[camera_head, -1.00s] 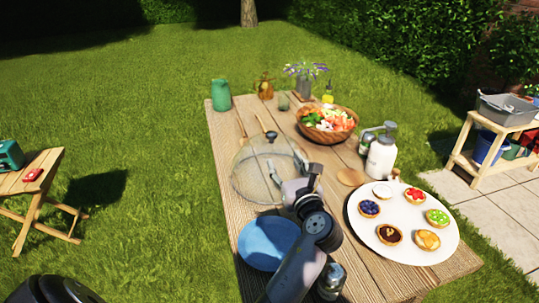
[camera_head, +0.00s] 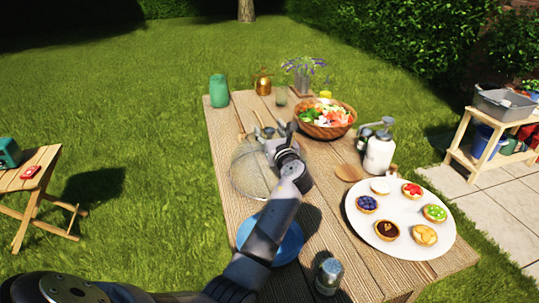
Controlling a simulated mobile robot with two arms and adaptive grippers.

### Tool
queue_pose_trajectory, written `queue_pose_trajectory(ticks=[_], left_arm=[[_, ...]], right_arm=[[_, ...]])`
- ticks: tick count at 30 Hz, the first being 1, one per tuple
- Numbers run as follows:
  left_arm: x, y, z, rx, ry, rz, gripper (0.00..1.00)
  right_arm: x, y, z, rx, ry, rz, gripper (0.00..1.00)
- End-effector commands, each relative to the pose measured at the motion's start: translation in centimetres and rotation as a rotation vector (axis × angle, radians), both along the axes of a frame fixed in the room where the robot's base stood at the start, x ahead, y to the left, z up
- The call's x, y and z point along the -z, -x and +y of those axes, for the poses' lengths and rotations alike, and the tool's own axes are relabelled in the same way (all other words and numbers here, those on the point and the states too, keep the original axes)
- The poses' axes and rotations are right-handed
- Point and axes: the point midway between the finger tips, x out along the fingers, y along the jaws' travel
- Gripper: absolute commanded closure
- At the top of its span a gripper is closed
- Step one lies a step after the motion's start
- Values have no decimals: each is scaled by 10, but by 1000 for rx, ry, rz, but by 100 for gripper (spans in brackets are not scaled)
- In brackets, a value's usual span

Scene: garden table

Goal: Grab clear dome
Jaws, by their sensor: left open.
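The clear dome (camera_head: 250,172) is see-through with a thin rim and sits on the wooden table (camera_head: 225,140), left of its middle. My left gripper (camera_head: 279,130) is over the dome's upper right part, with its fingers apart near the top. The dome's knob is hidden behind the gripper, and I cannot tell whether the fingers touch it. My left arm crosses in front of the dome's right side. My right gripper does not show.
A blue plate (camera_head: 285,245) lies partly under my arm. A white platter (camera_head: 360,225) with several tarts is at the right. A salad bowl (camera_head: 328,132), a white jar (camera_head: 380,155) and a green pitcher (camera_head: 219,91) stand farther back. A small jar (camera_head: 329,276) is near the front.

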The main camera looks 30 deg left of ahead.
Motion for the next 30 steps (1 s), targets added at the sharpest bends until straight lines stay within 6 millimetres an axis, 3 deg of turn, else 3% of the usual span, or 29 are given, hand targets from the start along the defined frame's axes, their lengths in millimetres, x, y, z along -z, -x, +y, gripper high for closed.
queue_pose_trajectory(ticks=[9, 30], left_arm=[[0, -4, 5, 1, 0, 0, 50], [0, -4, 4, 1, 1, -1, 97]], right_arm=[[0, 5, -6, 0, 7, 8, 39], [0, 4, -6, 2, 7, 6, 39]])
